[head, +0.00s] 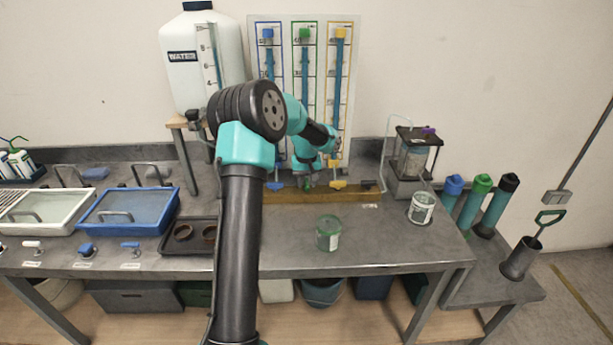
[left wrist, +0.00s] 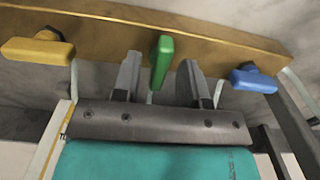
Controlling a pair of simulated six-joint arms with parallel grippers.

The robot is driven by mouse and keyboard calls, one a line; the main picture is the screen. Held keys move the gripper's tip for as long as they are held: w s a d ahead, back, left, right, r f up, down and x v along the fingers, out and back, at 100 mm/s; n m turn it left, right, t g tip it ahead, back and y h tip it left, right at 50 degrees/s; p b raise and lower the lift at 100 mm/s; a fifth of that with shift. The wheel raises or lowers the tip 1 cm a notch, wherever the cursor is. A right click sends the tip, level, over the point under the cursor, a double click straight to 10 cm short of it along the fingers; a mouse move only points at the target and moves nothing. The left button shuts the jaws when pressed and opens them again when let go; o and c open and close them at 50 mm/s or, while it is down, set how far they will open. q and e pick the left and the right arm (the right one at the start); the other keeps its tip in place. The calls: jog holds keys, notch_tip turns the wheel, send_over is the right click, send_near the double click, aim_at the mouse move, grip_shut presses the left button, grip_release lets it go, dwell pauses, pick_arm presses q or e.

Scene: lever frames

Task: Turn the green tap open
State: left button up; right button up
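The green tap (left wrist: 161,60) sits on a wooden board (left wrist: 110,15) between a yellow tap (left wrist: 40,50) and a blue tap (left wrist: 254,80). Its handle stands out across the board, while the other two handles lie along it. My left gripper (left wrist: 160,75) is open, with a finger on each side of the green handle and a gap on both sides. In the head view my left gripper (head: 308,178) is at the board below the green column, and the green tap (head: 307,184) is mostly hidden by it. My right gripper is not in view.
A panel with blue, green and yellow columns (head: 304,60) stands behind the board. A green tub (head: 328,233) stands in front on the bench, and a pale tub (head: 421,208) to the right. A white water tank (head: 185,75) is at back left.

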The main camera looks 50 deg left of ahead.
aim_at(307, 182)
pick_arm(q)
notch_tip(307, 182, up, 17)
jog(key=shift+r, duration=0.2)
dwell(0.5)
jog(key=shift+f, duration=0.1)
